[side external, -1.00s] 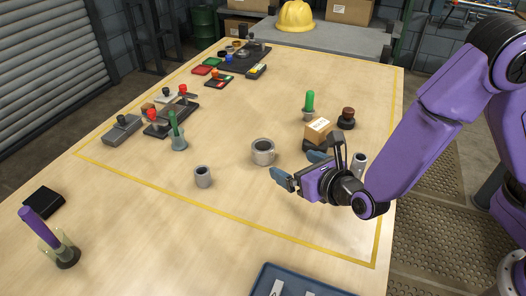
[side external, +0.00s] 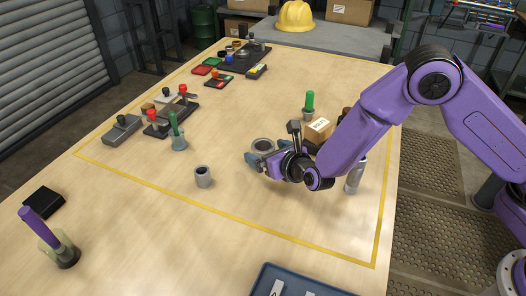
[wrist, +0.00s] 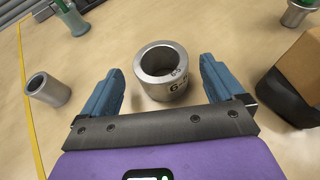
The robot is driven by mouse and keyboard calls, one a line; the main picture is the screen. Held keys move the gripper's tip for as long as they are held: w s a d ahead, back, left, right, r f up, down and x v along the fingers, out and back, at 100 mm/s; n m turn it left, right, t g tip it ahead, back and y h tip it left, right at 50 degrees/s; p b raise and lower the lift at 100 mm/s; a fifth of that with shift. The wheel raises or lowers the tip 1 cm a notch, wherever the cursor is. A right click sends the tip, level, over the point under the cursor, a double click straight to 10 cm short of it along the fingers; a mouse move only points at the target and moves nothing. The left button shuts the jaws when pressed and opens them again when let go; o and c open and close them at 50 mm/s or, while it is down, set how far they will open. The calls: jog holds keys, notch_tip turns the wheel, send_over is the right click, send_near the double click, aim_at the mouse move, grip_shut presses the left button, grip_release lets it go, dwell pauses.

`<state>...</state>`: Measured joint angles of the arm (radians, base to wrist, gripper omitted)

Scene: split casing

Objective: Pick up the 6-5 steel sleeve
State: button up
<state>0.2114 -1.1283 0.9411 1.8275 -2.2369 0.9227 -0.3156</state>
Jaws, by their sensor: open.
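The steel sleeve marked with a 6 (wrist: 163,74) stands upright on the table, a short thick-walled ring with dark lettering on its side; the rest of the marking is hard to read. In the side view the sleeve (side external: 263,145) is partly hidden behind my gripper. My gripper (wrist: 162,86) is open, with one blue finger on either side of the sleeve's near part in the wrist view. It holds nothing. In the side view my gripper (side external: 258,163) is low, close to the sleeve; contact cannot be told.
A smaller grey sleeve (side external: 203,177) stands to the left. A cardboard box (side external: 318,131) on a dark base is close on the right. A green-handled tool (side external: 175,132) in a holder and a metal cylinder (side external: 355,176) stand nearby.

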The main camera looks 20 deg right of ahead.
aim_at(259, 145)
jog(key=x, duration=0.4)
jog(key=shift+w, duration=0.4)
jog(key=c, duration=1.4)
jog(key=shift+r, duration=0.1)
jog(key=shift+c, duration=0.6)
